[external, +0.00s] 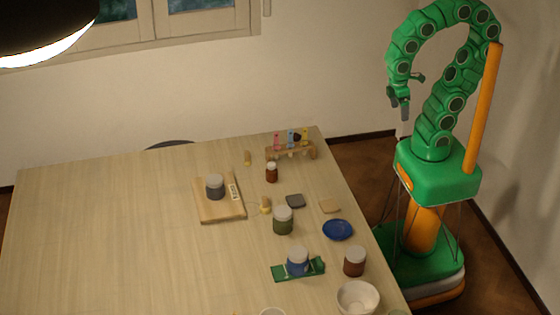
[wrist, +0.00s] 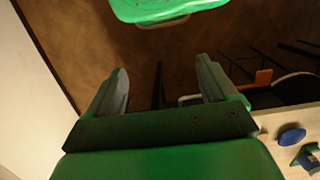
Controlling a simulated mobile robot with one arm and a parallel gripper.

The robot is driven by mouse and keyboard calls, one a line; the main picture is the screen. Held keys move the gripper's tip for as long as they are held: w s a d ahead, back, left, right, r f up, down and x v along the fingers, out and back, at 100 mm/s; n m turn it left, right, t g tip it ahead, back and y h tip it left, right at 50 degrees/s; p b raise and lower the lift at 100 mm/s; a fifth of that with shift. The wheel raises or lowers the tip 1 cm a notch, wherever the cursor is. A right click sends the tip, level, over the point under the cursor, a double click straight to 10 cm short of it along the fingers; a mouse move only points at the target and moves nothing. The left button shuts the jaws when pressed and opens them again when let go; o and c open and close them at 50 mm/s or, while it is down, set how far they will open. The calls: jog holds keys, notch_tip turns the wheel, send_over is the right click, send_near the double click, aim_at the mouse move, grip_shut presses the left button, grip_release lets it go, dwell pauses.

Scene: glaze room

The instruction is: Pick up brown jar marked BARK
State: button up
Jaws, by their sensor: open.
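A brown jar (external: 355,262) with a pale lid stands upright near the right edge of the table in the external view. Its marking is too small to read. A smaller brown bottle (external: 271,172) with a white cap stands further back. My gripper (external: 399,103) is raised high beyond the table's right edge, well apart from the brown jar. In the wrist view my gripper (wrist: 161,78) is open with nothing between its fingers. I cannot make out the brown jar in the wrist view.
Around the brown jar are a white bowl (external: 358,299), a blue plate (external: 338,230) and a blue jar (external: 298,261) on a green holder (external: 314,267). A green jar (external: 283,220) and a dark jar (external: 215,188) stand further left. The table's left side is clear.

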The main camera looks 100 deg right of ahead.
aim_at(354, 267)
jog(key=shift+o, duration=0.4)
